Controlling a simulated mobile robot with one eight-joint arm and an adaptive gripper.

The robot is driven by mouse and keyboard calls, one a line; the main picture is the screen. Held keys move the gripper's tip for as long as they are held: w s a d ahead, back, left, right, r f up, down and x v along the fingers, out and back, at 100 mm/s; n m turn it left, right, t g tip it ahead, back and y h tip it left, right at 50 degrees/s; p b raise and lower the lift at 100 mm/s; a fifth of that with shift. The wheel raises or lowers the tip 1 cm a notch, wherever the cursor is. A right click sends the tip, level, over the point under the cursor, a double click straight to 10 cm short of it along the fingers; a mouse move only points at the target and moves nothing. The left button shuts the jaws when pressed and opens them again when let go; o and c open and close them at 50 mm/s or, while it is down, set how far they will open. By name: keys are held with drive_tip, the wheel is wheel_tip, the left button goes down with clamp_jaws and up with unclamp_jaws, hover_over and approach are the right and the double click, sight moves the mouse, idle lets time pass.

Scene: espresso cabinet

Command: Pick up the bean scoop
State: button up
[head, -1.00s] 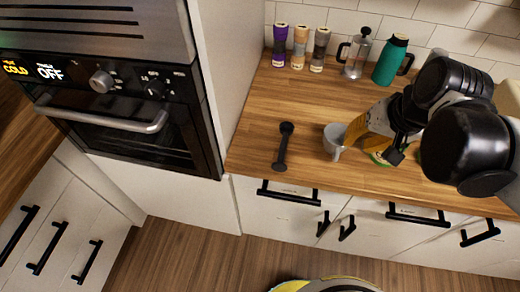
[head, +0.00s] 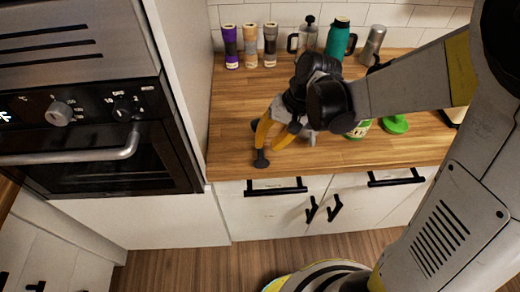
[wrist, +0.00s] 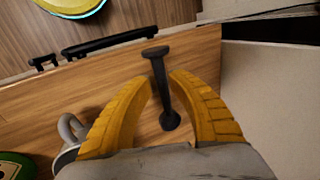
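The black bean scoop (head: 261,159) lies on the wooden counter near its front edge, partly hidden by my gripper. In the wrist view the scoop (wrist: 160,75) runs lengthwise between the fingers, with its flat end just past the fingertips and its round end closer to the palm. My gripper (head: 267,144) is over the scoop, pointing down. In the wrist view the yellow fingers of my gripper (wrist: 163,80) are open, one on each side of the handle, with gaps showing. I cannot tell the height of the fingertips above the counter.
A grey cup (wrist: 69,128) stands close beside the left finger in the wrist view. A green-labelled container (head: 359,130) and a green item (head: 395,125) stand to the right. Canisters, a press and a teal flask (head: 340,38) line the back. The oven cabinet (head: 178,80) rises on the left.

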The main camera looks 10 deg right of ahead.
sight(261, 152)
drive_tip(key=b+x, duration=0.2)
drive_tip(key=x, duration=0.2)
drive_tip(key=shift+s+a+f, duration=0.1)
drive_tip(key=shift+s+f, duration=0.1)
drive_tip(key=shift+f, duration=0.2)
drive_tip(key=shift+r, duration=0.1)
clamp_jaws()
drive_tip(key=shift+r, duration=0.1)
drive_tip(key=shift+r, duration=0.25)
wheel_tip(261, 152, up, 4)
drive_tip(key=p, duration=0.2)
drive_tip(key=shift+r+p, duration=0.1)
drive_tip(key=shift+p, duration=0.2)
drive_tip(key=d+r+p, duration=0.3)
drive_tip(key=d+r, duration=0.3)
drive_tip(key=d, duration=0.5)
drive_tip(key=shift+w+d, duration=0.3)
drive_tip(key=shift+d, duration=0.05)
